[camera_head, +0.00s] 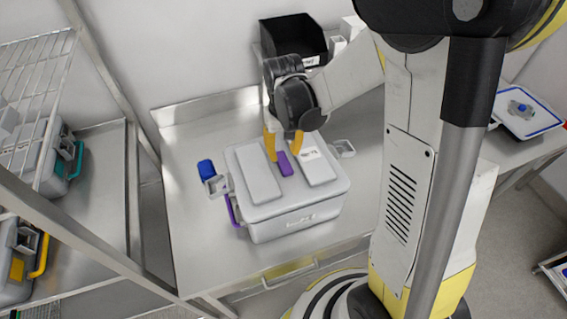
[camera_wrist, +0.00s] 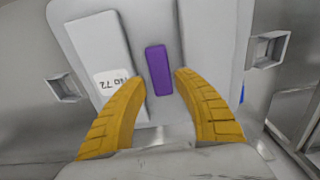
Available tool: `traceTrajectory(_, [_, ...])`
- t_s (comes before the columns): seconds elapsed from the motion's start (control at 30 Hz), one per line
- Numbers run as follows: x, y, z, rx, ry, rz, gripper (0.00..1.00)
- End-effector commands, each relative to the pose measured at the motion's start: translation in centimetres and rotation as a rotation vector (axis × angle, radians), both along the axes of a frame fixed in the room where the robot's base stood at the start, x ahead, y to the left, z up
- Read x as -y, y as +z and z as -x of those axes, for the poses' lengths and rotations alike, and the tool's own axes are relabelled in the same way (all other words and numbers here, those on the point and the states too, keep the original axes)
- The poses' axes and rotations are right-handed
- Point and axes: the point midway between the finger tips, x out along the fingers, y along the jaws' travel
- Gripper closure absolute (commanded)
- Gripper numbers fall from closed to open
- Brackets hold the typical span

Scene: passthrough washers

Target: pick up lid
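The lid (camera_head: 257,176) is light grey with raised panels and a purple strip (camera_head: 285,163) in its middle. It sits on a grey box (camera_head: 296,222) on the metal table. The wrist view shows the lid (camera_wrist: 98,45) close up, with a label on one panel and the purple strip (camera_wrist: 158,70) between my fingers' tips. My gripper (camera_head: 283,150) is above the lid, its yellow fingers pointing down on either side of the strip. In the wrist view my gripper (camera_wrist: 160,80) is open, with a gap between each finger and the strip. Nothing is held.
A blue-and-grey item (camera_head: 208,172) is beside the box's left side. A black bin (camera_head: 292,38) stands behind. A wire rack (camera_head: 40,75) with more grey boxes is at the left. A white tray (camera_head: 524,112) lies on the right.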

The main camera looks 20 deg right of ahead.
Motion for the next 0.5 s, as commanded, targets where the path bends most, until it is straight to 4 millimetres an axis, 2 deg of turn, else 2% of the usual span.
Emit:
traceTrajectory(0.23, [0.0,-3.9,-0.1,0.0,0.0,0.0,0.64])
traceTrajectory(0.33, [0.0,-4.6,-0.1,0.001,0.0,0.0,0.64])
traceTrajectory(0.5, [0.0,-4.7,-0.1,0.001,0.0,0.0,0.64])
